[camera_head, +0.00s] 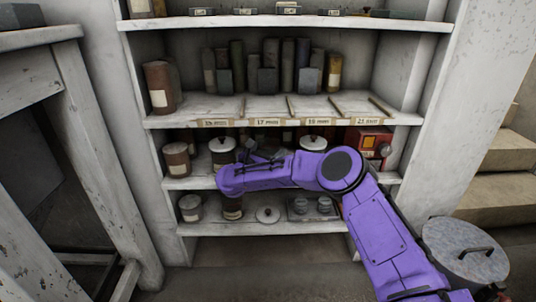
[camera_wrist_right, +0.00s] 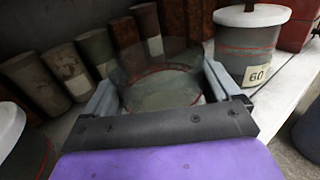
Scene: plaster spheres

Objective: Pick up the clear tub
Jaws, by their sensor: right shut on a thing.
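The clear tub (camera_wrist_right: 165,85) is a see-through vessel with a reddish ring, between the two pale fingers of my right gripper (camera_wrist_right: 160,92) in the right wrist view. The right gripper is shut on it, one finger on each side. In the head view my right gripper (camera_head: 264,153) is at the middle shelf, partly behind my purple arm, and I cannot make out the tub clearly there. Whether the tub touches the shelf is not clear. My left gripper is not in view.
A grey pot with a white lid and a "60" label (camera_wrist_right: 256,45) stands close to the right finger. Brown and grey cylinders (camera_wrist_right: 95,50) stand behind the tub. A red box (camera_head: 370,141) is at the shelf's right end. A lidded metal bin (camera_head: 462,255) stands at lower right.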

